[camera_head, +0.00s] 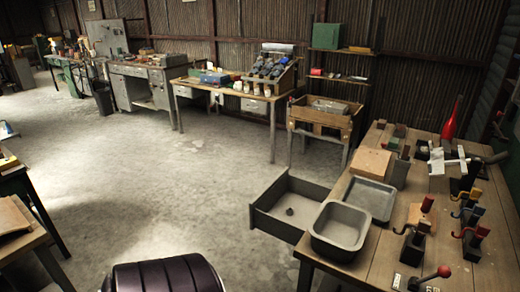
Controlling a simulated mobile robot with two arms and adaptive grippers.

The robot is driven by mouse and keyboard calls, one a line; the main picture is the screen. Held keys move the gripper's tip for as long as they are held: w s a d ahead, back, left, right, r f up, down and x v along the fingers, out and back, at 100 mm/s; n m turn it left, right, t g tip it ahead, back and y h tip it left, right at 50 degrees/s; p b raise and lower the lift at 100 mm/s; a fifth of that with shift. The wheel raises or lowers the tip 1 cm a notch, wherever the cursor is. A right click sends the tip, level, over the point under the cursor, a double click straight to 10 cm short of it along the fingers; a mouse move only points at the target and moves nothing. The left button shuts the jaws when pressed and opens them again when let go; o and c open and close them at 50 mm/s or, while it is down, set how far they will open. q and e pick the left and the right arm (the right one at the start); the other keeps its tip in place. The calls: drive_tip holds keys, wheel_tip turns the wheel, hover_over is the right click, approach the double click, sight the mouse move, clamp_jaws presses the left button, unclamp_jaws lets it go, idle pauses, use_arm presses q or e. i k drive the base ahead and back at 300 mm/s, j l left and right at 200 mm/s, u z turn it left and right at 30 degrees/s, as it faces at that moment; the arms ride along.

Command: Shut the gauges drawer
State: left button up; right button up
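A grey drawer (265,214) stands pulled out to the left from under the wooden workbench (378,243) on the right. I take it for the gauges drawer, but I see no label on it. Its top is open, and a small dark thing (290,211) lies on its floor. The near right part of the drawer is hidden behind a grey tray at the bench's edge. Neither of my grippers is in view.
The deep grey tray (341,230) and a shallow tray (370,199) sit on the bench, with several red- and yellow-handled tools to their right. A dark ribbed seat-like thing (165,276) is at the bottom edge. The floor left of the drawer is clear.

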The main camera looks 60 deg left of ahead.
sight(284, 210)
drive_tip(key=j+u, duration=0.1)
drive_tip(key=j, duration=0.55)
drive_tip(key=j+u, duration=0.1)
drive_tip(key=j, duration=0.5)
drive_tip(key=i+j, duration=0.1)
drive_tip(key=j, duration=0.5)
drive_tip(key=j+u, duration=0.15)
drive_tip(key=j, duration=0.5)
drive_tip(key=i+j+u, duration=0.1)
drive_tip(key=j, duration=0.5)
